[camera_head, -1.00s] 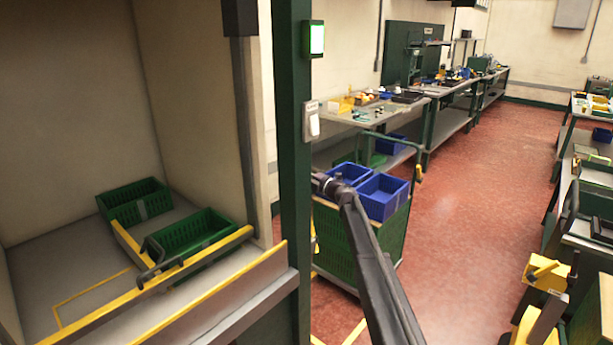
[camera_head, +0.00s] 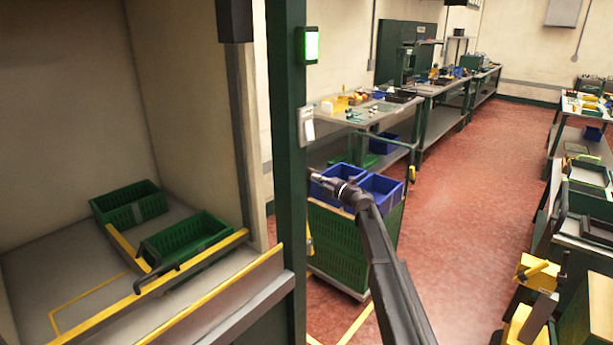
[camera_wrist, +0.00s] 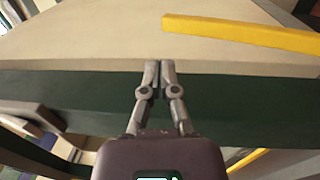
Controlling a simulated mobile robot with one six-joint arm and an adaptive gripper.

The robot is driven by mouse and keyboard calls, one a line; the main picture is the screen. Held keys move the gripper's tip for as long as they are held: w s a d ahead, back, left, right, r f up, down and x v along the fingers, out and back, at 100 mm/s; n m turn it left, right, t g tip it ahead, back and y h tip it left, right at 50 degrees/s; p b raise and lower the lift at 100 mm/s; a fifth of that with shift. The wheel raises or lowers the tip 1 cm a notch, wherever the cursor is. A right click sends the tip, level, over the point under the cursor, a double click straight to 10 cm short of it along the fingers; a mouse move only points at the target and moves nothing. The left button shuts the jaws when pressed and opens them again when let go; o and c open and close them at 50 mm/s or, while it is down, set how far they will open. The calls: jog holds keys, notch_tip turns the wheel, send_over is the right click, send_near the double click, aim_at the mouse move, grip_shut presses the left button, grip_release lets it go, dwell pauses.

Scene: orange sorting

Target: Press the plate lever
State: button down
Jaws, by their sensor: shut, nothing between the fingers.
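A small pale plate with a white lever (camera_head: 307,130) is mounted on the dark green post, below a lit green indicator (camera_head: 308,45). My gripper (camera_head: 316,179) is at the end of my dark arm, just right of the post and lower in the picture than the lever. In the wrist view my gripper (camera_wrist: 160,65) has its two fingers together and empty, in front of a pale surface with a dark green band. I cannot make out the lever in the wrist view. The gap between gripper and post cannot be judged.
Left of the post (camera_head: 287,200) is a bay with two green crates (camera_head: 185,238) and yellow rails (camera_head: 195,262). A green trolley (camera_head: 350,245) with blue bins (camera_head: 382,192) stands behind my arm. Benches line the right side. The red floor between is open.

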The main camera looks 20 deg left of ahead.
jog(key=shift+s+d+r+p, duration=0.25)
jog(key=shift+s+d, duration=0.1)
jog(key=shift+d, duration=0.5)
jog(key=shift+s+d+r+p, duration=0.1)
jog(key=shift+s+d+r, duration=0.2)
jog(key=shift+d, duration=0.5)
jog(key=shift+s+d+r+p, duration=0.2)
jog(key=shift+s+d, duration=0.2)
jog(key=shift+d, duration=0.45)
